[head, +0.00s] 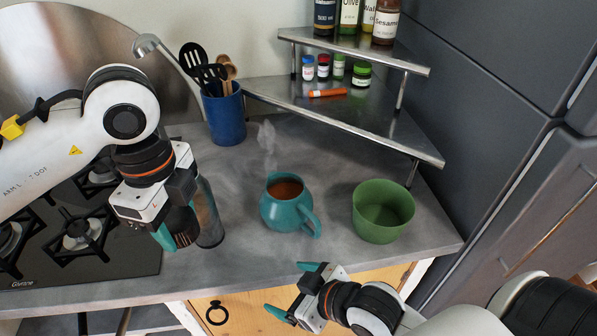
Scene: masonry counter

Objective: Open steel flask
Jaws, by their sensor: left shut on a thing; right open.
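The steel flask (209,216) stands upright on the grey counter, a slim grey cylinder partly hidden behind my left gripper. My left gripper (172,236) points down just left of and in front of the flask. It is shut on a dark, rounded piece (183,226) that looks like the flask's lid. The flask's top is hidden, and I cannot tell whether lid and flask touch. My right gripper (296,293) is open and empty, low in front of the counter's front edge.
A steaming teal mug (283,212) and a green bowl (383,218) stand right of the flask. A blue utensil holder (225,117) is behind it. A stove (85,240) lies left. A corner shelf (340,110) holds jars. Counter between flask and mug is clear.

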